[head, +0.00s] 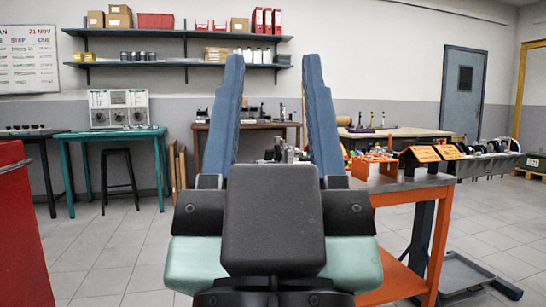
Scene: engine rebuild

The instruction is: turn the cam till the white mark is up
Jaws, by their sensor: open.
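My gripper (273,62) fills the middle of the head view, with two long blue fingers pointing up and standing well apart. Nothing is held between them. The cam and its white mark cannot be made out. Small dark and metallic items (282,152) show low between the fingers, partly hidden by the gripper, and I cannot tell what they are.
An orange bench (440,235) with orange fixtures (425,154) stands close on the right. A red cabinet (15,240) is at the left edge. A teal table (88,133) and a black stool (117,153) stand further back. Tiled floor (110,240) is clear at left.

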